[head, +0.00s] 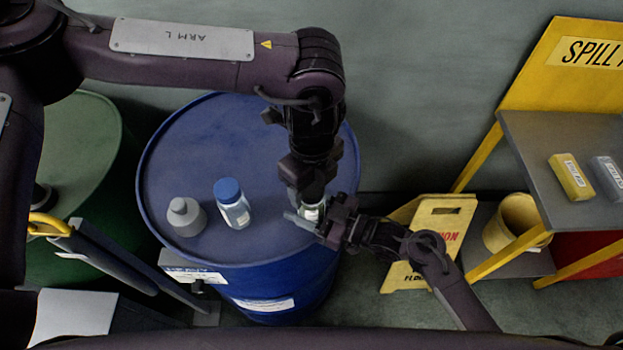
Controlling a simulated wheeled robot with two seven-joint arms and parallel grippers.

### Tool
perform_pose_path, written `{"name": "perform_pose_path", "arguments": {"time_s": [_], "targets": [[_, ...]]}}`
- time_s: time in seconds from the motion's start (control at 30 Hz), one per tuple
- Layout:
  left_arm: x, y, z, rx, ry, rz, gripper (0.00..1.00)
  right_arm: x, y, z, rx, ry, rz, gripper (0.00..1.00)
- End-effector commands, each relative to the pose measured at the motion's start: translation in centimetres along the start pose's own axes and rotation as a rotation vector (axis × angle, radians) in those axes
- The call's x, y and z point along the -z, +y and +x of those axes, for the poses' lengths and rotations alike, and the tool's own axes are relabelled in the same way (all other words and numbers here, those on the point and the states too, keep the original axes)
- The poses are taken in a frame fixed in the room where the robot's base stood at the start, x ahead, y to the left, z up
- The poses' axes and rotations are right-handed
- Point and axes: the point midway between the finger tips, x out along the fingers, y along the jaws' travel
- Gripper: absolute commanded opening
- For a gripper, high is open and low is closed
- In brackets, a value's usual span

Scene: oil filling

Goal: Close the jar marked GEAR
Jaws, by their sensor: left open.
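A small jar (311,210) with a pale label stands near the right side of the blue drum's top (255,225). Its label is too small to read, so I cannot tell whether it says GEAR. My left gripper (305,186) comes down from above, open, right over this jar and hides its top. I cannot see whether a lid is on it. My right gripper (318,219) reaches in from the right at the jar's body, one finger passing in front of it. Whether it grips the jar is unclear.
A blue-capped jar (233,204) and a grey jar (187,217) stand left on the drum. A green drum (95,140) is at left. A yellow floor sign (440,225), yellow bucket (513,222) and spill stand (530,150) are at right.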

Motion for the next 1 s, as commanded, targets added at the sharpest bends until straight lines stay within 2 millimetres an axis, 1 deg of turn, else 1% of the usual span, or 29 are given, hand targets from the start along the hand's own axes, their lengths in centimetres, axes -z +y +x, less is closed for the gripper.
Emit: {"name": "perform_pose_path", "arguments": {"time_s": [0.03, 0.3, 0.37, 0.57, 0.6, 0.7, 0.8, 1.0], "targets": [[-0.01, 0.00, -0.01, 0.000, 0.000, 0.000, 0.60, -0.02, 0.00, -0.01, 0.000, -0.001, 0.000, 0.00], [-0.02, 0.00, -0.03, 0.000, 0.000, 0.000, 0.25, -0.02, 0.00, 0.00, 0.000, 0.000, 0.000, 0.00], [-0.02, 0.00, -0.04, 0.000, 0.000, 0.000, 0.17, -0.02, 0.00, 0.00, 0.000, -0.001, 0.000, 0.00], [-0.04, 0.00, -0.04, 0.000, -0.001, 0.007, 0.17, -0.02, 0.00, -0.01, 0.000, -0.001, 0.000, 0.00], [-0.04, 0.00, -0.04, 0.000, -0.001, 0.007, 0.45, -0.02, 0.00, -0.01, 0.000, -0.001, 0.000, 0.00], [-0.04, 0.00, -0.04, 0.000, -0.001, 0.007, 0.58, -0.02, 0.00, -0.01, 0.000, -0.001, 0.000, 0.00], [-0.04, 0.00, -0.05, 0.000, -0.001, 0.007, 0.69, -0.02, 0.00, -0.01, 0.000, -0.001, 0.000, 0.00], [-0.03, 0.00, -0.04, 0.000, 0.000, 0.007, 0.69, -0.02, 0.00, -0.01, 0.000, -0.001, 0.000, 0.00]]}}
